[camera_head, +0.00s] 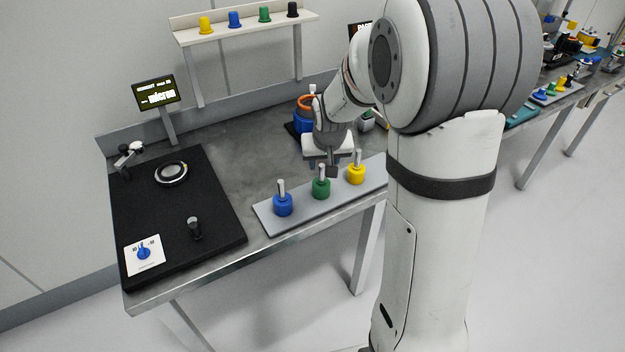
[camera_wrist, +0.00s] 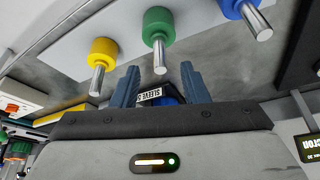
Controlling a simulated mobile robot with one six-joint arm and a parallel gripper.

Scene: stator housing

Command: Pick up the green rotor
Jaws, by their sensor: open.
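The green rotor (camera_head: 321,188) stands upright, shaft up, in the middle of a grey tray (camera_head: 264,216) near the table's front edge. In the wrist view the green rotor (camera_wrist: 158,24) shows at the top centre, with its metal shaft pointing down in the picture. My gripper (camera_head: 328,168) hangs above and behind the tray. In the wrist view its two blue-grey fingers (camera_wrist: 160,82) are apart with no rotor between them, and the green rotor lies beyond the fingertips.
A blue rotor (camera_head: 283,205) and a yellow rotor (camera_head: 356,174) flank the green one closely on the tray. A black mat (camera_head: 215,205) with a ring and a dial lies at left. A blue and orange part (camera_head: 303,121) stands behind my gripper.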

